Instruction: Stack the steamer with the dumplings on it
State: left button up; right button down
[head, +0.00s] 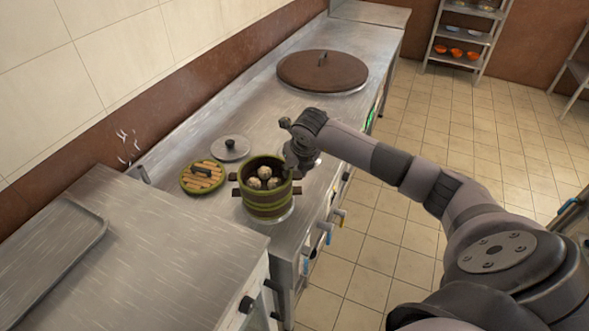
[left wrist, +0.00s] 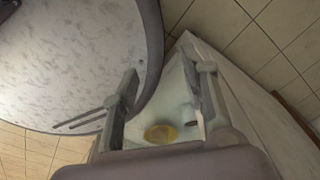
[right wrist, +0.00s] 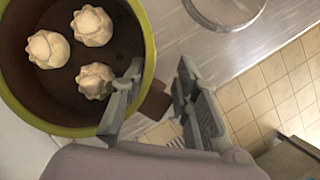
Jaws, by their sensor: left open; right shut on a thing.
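The round brown steamer (head: 265,204) with green bands stands on the steel counter in the head view. Several pale dumplings (right wrist: 92,26) lie inside it. Dark handles stick out at two levels on its sides, as if one tier sits on another. My right gripper (right wrist: 157,100) is at its right side, one finger by the green rim (right wrist: 150,60) and the other outside, shut on the steamer at its brown handle. My left gripper (left wrist: 165,100) is open and empty, away from the steamer.
A small metal lid (head: 230,148) lies behind the steamer. A large brown lid (head: 322,71) covers a pot farther along the counter. A metal tray (head: 60,250) is at the left. In the left wrist view, a pale container holds something yellow (left wrist: 160,132).

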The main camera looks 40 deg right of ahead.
jog(key=shift+f+b, duration=0.45)
jog(key=shift+b, duration=0.05)
dwell(0.4)
jog(key=c, duration=1.5)
grip_release()
jog(key=shift+p+v, duration=2.15)
jog(key=shift+v, duration=0.8)
jog(key=p+v, duration=0.3)
jog(key=v, duration=0.2)
